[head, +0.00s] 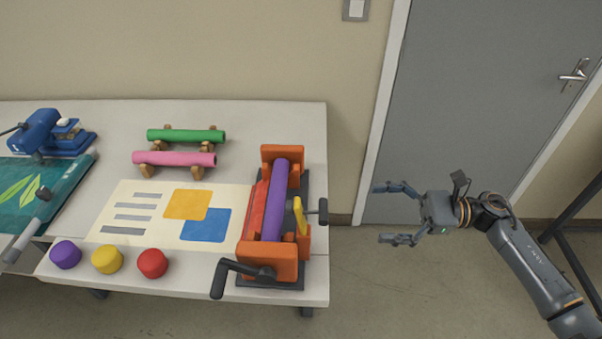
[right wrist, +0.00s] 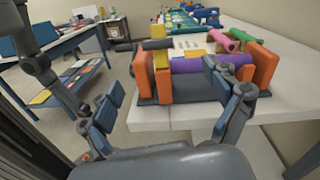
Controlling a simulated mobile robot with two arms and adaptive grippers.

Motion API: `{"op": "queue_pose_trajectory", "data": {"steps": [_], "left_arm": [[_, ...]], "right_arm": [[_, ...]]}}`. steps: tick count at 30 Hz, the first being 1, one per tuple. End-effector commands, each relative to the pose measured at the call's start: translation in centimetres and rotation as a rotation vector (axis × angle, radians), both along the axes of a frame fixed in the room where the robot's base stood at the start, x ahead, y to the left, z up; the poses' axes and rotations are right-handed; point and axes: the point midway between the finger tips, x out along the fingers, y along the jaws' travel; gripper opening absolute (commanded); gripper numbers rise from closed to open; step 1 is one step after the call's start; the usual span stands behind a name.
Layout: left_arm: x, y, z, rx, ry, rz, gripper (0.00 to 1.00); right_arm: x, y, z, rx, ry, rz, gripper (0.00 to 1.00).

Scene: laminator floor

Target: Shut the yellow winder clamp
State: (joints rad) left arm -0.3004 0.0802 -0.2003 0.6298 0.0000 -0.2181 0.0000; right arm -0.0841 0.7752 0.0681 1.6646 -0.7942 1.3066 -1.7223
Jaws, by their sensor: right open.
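The winder has orange end blocks (head: 267,260) and a purple roll (head: 277,200) between them, at the right end of the table. Its yellow clamp (head: 301,216) is on the right side of the roll, nearer the front block, with a dark handle (head: 323,211) sticking out to the right. In the right wrist view the yellow clamp (right wrist: 161,58) shows beside the front block. My right gripper (head: 383,213) is open and empty, to the right of the clamp and apart from it, past the table edge. In its wrist view its fingers (right wrist: 168,105) are spread before the winder. My left gripper is not in view.
A black crank (head: 235,272) sticks out at the winder's front left. A printed sheet (head: 150,215) lies left of the winder. Purple, yellow and red caps (head: 152,263) line the front edge. Green and pink rolls (head: 175,158) rest behind. The space between table and door (head: 470,100) is free.

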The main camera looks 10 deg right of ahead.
Motion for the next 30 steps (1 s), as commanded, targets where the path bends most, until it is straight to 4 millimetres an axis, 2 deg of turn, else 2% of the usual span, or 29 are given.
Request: {"op": "queue_pose_trajectory", "data": {"steps": [3,7,15,21,25,30], "left_arm": [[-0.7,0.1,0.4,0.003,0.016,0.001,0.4],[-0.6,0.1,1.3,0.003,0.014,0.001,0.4],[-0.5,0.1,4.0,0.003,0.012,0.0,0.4],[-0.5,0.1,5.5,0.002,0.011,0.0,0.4],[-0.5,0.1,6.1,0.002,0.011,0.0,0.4],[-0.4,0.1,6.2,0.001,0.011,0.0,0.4]], "right_arm": [[0.1,0.3,0.2,-0.012,-0.013,0.003,0.89],[0.5,1.9,0.4,-0.009,-0.013,0.003,0.89],[2.0,7.6,0.7,-0.006,-0.012,0.003,0.89],[2.8,11.1,0.5,-0.006,-0.01,0.003,0.89],[3.2,12.5,0.3,-0.008,-0.009,0.001,0.89],[3.3,13.2,0.1,-0.01,-0.01,0.002,0.89]]}}
